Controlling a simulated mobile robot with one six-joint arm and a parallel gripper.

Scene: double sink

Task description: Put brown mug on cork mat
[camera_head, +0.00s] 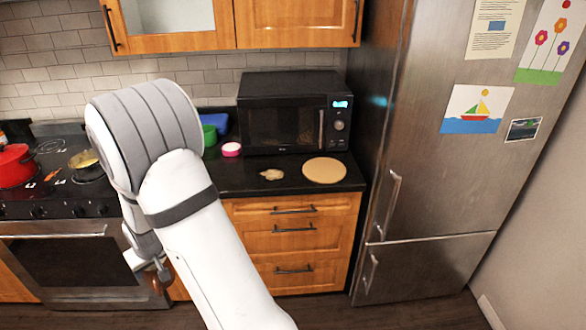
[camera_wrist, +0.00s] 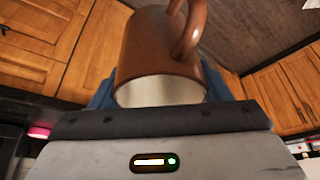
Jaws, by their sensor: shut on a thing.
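The brown mug (camera_wrist: 150,45) is held in my gripper and fills the upper middle of the wrist view. Its pale inside and its handle show there. In the head view only a small brown part of the mug (camera_head: 153,282) shows below my wrist. My gripper (camera_head: 150,268) is shut on the mug, low in front of the counter and stove; my arm hides much of it. The round cork mat (camera_head: 325,170) lies flat on the dark counter in front of the microwave's right side. It is bare, and my gripper is well to its left and nearer to me.
A small beige flat item (camera_head: 272,175) lies left of the mat. The microwave (camera_head: 290,112) stands behind, and the fridge (camera_head: 430,150) rises on the right. A pink bowl (camera_head: 231,149) and a green container (camera_head: 209,135) stand left of the microwave. A red pot (camera_head: 16,166) is on the stove.

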